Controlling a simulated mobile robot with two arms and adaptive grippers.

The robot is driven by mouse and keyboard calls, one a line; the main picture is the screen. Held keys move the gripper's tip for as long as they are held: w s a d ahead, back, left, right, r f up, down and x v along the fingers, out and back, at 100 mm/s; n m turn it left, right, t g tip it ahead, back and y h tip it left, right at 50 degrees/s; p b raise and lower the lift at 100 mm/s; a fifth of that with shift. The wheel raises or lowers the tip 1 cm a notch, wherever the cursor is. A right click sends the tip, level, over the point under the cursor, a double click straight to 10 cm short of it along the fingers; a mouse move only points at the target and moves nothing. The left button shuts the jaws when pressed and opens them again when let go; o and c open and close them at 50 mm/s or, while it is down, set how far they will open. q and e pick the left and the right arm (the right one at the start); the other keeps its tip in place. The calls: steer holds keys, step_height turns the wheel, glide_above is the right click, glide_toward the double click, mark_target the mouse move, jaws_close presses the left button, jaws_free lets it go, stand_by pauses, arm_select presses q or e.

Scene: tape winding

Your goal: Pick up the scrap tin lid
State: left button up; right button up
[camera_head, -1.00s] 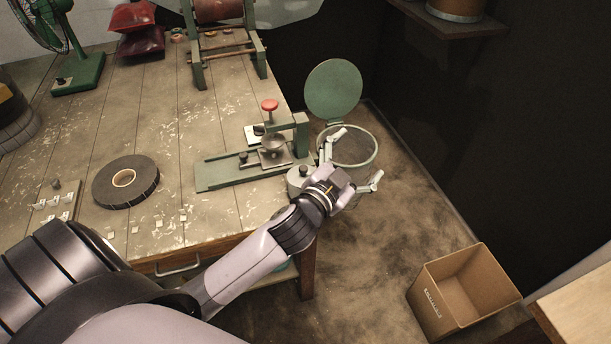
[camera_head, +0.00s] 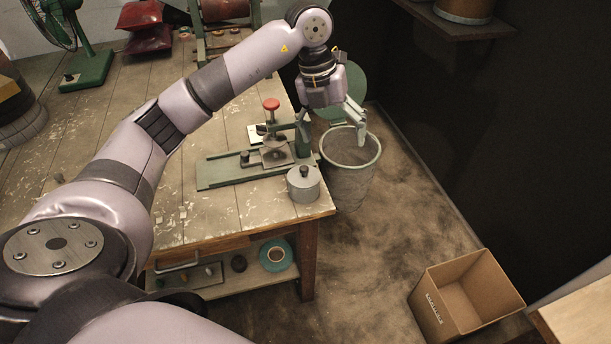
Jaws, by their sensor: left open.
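A small grey tin (camera_head: 303,190) stands upright at the table's front right corner. Its flat round lid (camera_head: 295,178), with a dark knob in the middle, sits on top of it. My left gripper (camera_head: 349,118) is open and empty, pointing down over the green-rimmed bin, above and to the right of the tin and apart from it. One finger shows clearly; the other is partly hidden. My right gripper is not in view.
The bin (camera_head: 352,190) stands on the floor beside the table, its round green cover (camera_head: 356,80) raised behind it. A green press (camera_head: 272,150) with a red knob stands just behind the tin. An open cardboard box (camera_head: 440,305) is on the floor at right.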

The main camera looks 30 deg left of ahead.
arm_select(q)
steer(key=a+r+n+y, duration=0.1)
steer(key=a+r+y, duration=0.1)
steer(key=a, duration=0.4)
glide_toward(304, 167)
steer(key=shift+n+g+y, duration=0.3)
steer(key=f, duration=0.3)
steer(key=d+f+p, duration=0.1)
steer(key=f, duration=0.1)
steer(key=shift+f, duration=0.25)
steer(key=shift+w+a+f+p, duration=0.1)
steer(key=shift+f+p, duration=0.25)
steer(key=shift+f, duration=1.05)
steer(key=shift+w+f+p, duration=0.1)
steer(key=shift+f+p, duration=0.25)
steer(key=shift+f, duration=1.05)
steer(key=c, duration=0.9)
steer(key=shift+r, duration=0.1)
steer(key=shift+c, duration=0.2)
steer(key=shift+r, duration=0.1)
